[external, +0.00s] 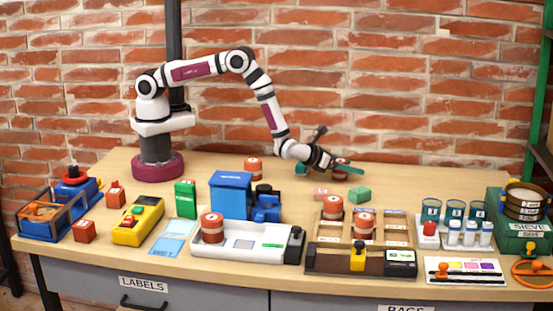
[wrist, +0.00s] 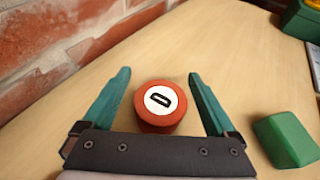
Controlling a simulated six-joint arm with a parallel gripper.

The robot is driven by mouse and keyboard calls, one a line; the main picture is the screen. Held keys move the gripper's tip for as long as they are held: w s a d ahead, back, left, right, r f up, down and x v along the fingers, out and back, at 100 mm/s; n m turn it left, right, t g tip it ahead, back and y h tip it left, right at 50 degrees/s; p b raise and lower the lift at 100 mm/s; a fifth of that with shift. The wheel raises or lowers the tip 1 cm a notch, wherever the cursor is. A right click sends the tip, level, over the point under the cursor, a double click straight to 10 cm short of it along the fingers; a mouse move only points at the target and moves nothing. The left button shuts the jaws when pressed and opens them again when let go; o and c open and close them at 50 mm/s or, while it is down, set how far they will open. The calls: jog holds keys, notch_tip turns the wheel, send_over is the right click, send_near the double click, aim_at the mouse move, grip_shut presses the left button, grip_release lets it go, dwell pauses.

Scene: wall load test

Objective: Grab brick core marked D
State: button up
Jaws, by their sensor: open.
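The brick core marked D (wrist: 160,116) is a short red-orange cylinder with a white top label bearing a black D, standing upright on the table in the wrist view. My gripper (wrist: 157,80) is open, with its two teal fingers on either side of the core and a gap on both sides. In the external view my gripper (external: 336,164) is low over the back of the table, and a red core (external: 340,172) shows partly hidden behind its fingers.
A green block (wrist: 285,140) lies right of my gripper. The brick wall (wrist: 60,40) is close on the left. Another red core (external: 253,168) stands behind the blue machine (external: 230,194). More cores sit in the wooden tray (external: 396,228) and on the white scale (external: 246,243).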

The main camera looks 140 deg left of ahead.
grip_shut()
dwell(0.4)
jog(key=shift+r, duration=0.1)
